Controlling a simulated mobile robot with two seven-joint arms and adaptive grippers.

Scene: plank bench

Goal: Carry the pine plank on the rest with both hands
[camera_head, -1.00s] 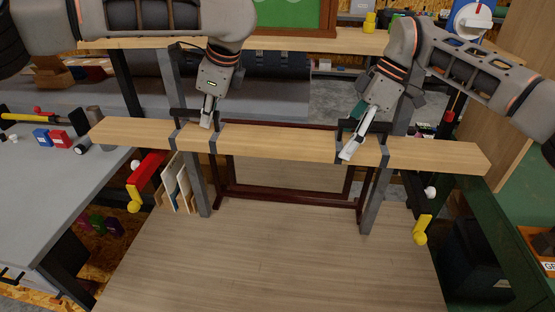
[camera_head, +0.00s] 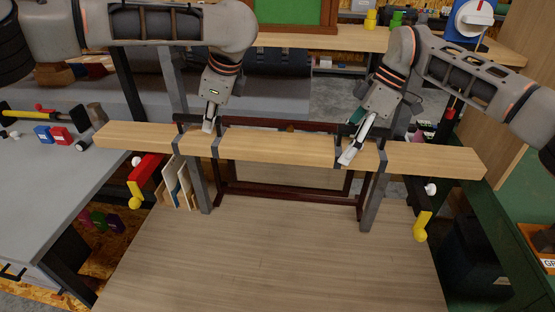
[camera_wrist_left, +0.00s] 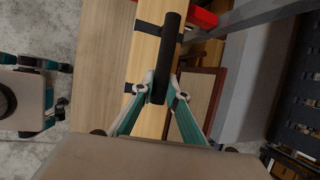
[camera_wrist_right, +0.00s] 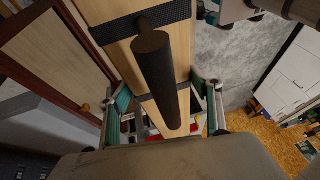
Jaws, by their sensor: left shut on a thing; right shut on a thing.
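The long pale pine plank (camera_head: 280,147) lies roughly level across the head view, above the two grey posts of the rest (camera_head: 374,203). I cannot tell whether it touches them. Dark straps cross it and carry dark round bar handles. My left gripper (camera_head: 208,124) is at the left handle; in the left wrist view its teal fingers close on the dark handle (camera_wrist_left: 168,55). My right gripper (camera_head: 350,155) is at the right handle; in the right wrist view its fingers flank the dark handle (camera_wrist_right: 160,75). The grip contact there is partly hidden.
A dark red frame (camera_head: 290,200) stands behind the posts. Red and yellow clamps (camera_head: 146,175) sit below the plank's left side, another yellow one (camera_head: 422,225) at right. A grey table (camera_head: 60,200) is at left. The wooden bench top (camera_head: 280,260) in front is clear.

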